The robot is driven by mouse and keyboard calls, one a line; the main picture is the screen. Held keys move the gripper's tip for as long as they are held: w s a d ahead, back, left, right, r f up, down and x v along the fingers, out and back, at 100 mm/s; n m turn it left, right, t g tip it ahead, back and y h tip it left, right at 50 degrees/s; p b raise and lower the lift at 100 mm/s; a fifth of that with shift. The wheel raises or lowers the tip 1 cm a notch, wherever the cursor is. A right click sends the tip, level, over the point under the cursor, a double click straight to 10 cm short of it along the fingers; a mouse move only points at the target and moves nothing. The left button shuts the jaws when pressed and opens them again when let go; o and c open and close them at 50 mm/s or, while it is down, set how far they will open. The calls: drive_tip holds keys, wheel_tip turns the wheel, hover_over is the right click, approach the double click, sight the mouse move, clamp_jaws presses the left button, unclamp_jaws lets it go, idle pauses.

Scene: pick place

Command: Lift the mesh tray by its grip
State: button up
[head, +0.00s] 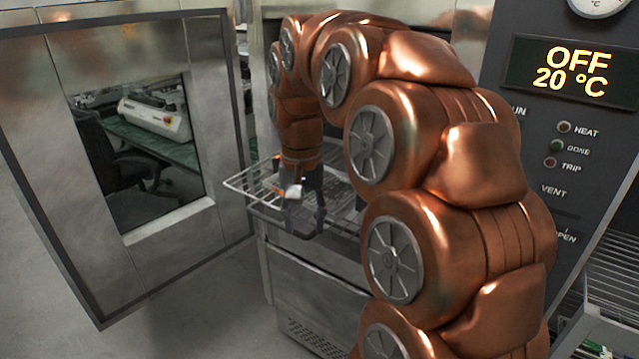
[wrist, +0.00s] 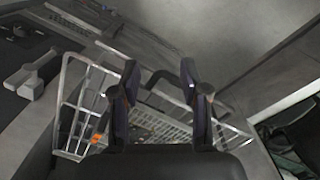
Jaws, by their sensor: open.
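The mesh tray (head: 250,171) is a pale wire rack that sticks out of the open oven chamber in the head view. In the wrist view its wire frame and finer mesh (wrist: 165,128) lie below and beyond my fingers. My gripper (head: 304,226) is over the tray's front part, pointing down; in the wrist view the gripper (wrist: 160,75) has its two dark fingers spread apart with nothing clearly between them. A small orange part (wrist: 97,138) shows by the wires left of the fingers. I cannot tell which part is the grip, or whether the fingers touch the tray.
The oven door (head: 215,120) stands open at the left, with a window showing a chair and bench. The control panel (head: 560,120) at the right reads OFF, 20 °C. A wire shelf (head: 612,285) is at the lower right. Grey floor lies free at the lower left.

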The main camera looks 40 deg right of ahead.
drive_tip(key=w+d+r+m, duration=0.3)
drive_tip(key=w+d+m, duration=0.1)
drive_tip(key=d, duration=0.6)
drive_tip(key=m, duration=0.3)
approach(359, 205)
drive_tip(key=w+d, duration=0.1)
drive_tip(key=d, duration=0.1)
drive_tip(key=shift+f+t+p, duration=0.15)
drive_tip(key=shift+t+p, duration=0.15)
drive_tip(key=shift+p, duration=0.1)
drive_tip(key=shift+f+p, duration=0.35)
drive_tip(key=shift+f, duration=0.9)
drive_tip(key=shift+s+d+f+p, duration=0.15)
drive_tip(key=shift+f+p, duration=0.3)
drive_tip(key=shift+f, duration=0.25)
drive_tip(key=shift+s+a+f+p, duration=0.15)
drive_tip(key=shift+f+p, duration=0.25)
drive_tip(key=shift+f, duration=0.3)
drive_tip(key=shift+d+f, duration=0.15)
drive_tip(key=shift+f, duration=1.05)
clamp_jaws()
drive_tip(key=shift+p, duration=0.3)
